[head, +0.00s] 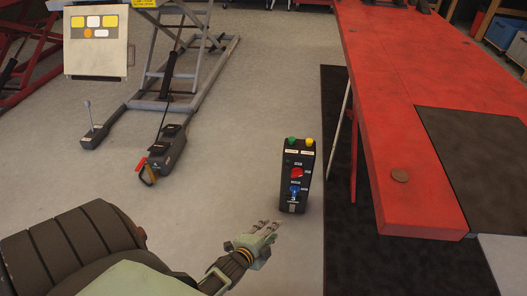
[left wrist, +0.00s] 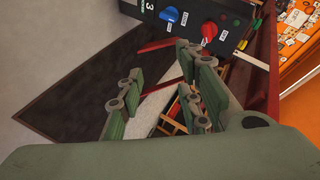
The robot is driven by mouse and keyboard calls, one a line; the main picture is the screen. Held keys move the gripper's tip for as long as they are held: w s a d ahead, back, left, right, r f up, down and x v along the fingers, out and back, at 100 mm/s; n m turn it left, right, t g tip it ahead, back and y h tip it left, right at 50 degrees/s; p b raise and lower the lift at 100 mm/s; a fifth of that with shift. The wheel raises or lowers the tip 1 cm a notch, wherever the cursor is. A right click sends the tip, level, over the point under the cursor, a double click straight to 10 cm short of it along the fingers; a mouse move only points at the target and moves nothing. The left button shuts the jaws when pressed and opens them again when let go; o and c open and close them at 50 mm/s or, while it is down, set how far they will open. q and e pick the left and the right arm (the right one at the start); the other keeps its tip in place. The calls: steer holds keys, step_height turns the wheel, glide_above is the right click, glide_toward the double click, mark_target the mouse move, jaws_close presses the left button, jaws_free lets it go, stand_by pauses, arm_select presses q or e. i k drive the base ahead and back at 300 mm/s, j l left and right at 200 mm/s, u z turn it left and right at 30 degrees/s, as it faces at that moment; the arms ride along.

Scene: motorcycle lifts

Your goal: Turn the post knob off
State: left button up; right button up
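A black control post (head: 290,205) stands upright on the floor near the middle of the head view. Its front carries a red knob (head: 296,173) and a blue knob (head: 294,190) below it, with a green and a yellow button on top. In the left wrist view the blue knob (left wrist: 171,14) and red knob (left wrist: 209,31) show at the top, on the box's tilted face. My left gripper (head: 270,227) is just below and left of the post, apart from it. In the left wrist view its fingers (left wrist: 160,92) are spread with nothing between them. My right gripper is out of view.
A red lift table (head: 380,110) stands right of the post, over a dark mat (head: 340,255). A grey lift frame (head: 185,85) with a black foot pedal unit (head: 168,148) is at left. A panel with yellow buttons (head: 97,55) is at upper left. The floor between is clear.

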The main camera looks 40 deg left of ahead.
mark_target(296, 172)
steer(key=i+l+u, duration=0.15)
steer(key=l, duration=0.15)
steer(key=i+l+u, duration=0.15)
steer(key=l, duration=0.15)
steer(key=i+l+u, duration=0.15)
steer(key=l, duration=0.2)
steer(key=l+u, duration=0.15)
steer(key=l, duration=0.2)
steer(key=i, duration=0.05)
